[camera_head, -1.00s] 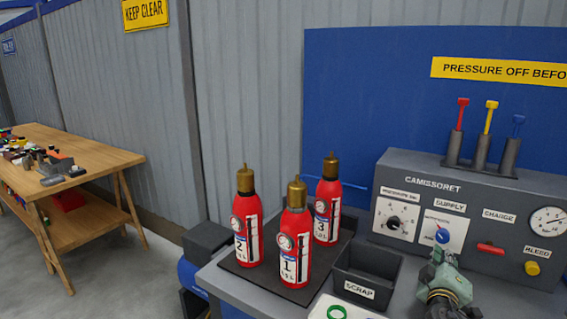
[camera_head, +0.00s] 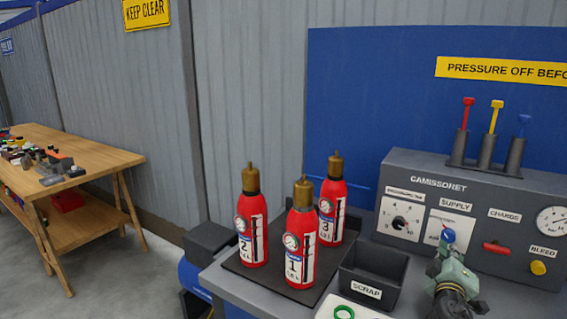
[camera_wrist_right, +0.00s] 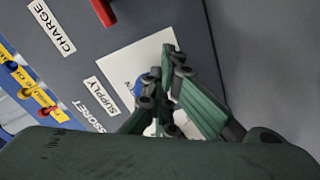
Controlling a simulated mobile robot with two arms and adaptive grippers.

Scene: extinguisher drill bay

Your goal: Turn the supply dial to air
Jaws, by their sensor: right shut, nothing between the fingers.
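The supply dial (camera_head: 448,236) is a small blue knob on a white plate under the SUPPLY label, on the front of the grey CAMISSORET panel. Which mark it points to cannot be read. My right gripper (camera_head: 447,250) is just in front of the dial and hides its lower part. In the right wrist view, my dark green fingers (camera_wrist_right: 165,85) are closed together over the white plate. A sliver of the blue dial (camera_wrist_right: 138,88) shows right beside one finger; whether they touch cannot be told. My left gripper is in no view.
A pressure selector (camera_head: 399,222) is left of the dial; a red charge handle (camera_head: 496,248), yellow bleed button (camera_head: 538,268) and gauge (camera_head: 555,221) are right. Coloured levers (camera_head: 491,135) stand on top. A scrap bin (camera_head: 360,290) and red extinguishers (camera_head: 301,245) stand to the left.

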